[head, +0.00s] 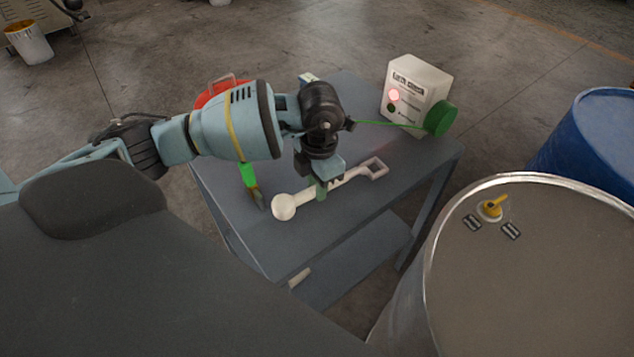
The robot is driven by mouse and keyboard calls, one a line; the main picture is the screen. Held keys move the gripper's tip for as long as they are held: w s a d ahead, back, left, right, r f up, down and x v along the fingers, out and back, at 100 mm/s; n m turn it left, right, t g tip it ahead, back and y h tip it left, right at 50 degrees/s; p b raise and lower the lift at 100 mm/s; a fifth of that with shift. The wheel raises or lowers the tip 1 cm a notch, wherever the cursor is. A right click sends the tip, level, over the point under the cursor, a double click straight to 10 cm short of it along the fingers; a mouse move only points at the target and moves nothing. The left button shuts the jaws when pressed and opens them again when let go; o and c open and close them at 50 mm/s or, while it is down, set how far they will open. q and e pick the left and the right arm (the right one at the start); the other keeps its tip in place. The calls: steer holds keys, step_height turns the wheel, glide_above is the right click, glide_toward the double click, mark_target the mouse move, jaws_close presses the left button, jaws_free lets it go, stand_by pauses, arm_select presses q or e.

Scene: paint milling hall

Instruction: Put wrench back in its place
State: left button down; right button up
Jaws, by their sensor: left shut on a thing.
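The wrench (340,182) is a pale cream tool with a round knob at its left end and an open square loop at its right end. It is at the grey table (420,160), low over its top; I cannot tell whether it touches the surface. My left gripper (321,189) points down and is shut on the wrench's handle, between the knob and the loop. The fingers hide a short piece of the handle. My right gripper is not in view.
A green-handled tool (248,175) lies left of the wrench. A red container (208,94) is partly hidden behind my arm. A white box (414,90) with a green round part (440,118) stands at the back right. A silver-rimmed drum (530,270) and blue drum (592,140) stand right.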

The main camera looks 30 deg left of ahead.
arm_select(q)
steer(key=shift+f, duration=0.15)
steer(key=shift+f, duration=0.5)
stand_by(0.3)
steer(key=shift+f, duration=0.2)
stand_by(0.4)
steer(key=shift+r, duration=0.25)
steer(key=shift+r+p, duration=0.35)
steer(key=shift+r, duration=0.25)
steer(key=shift+f, duration=0.25)
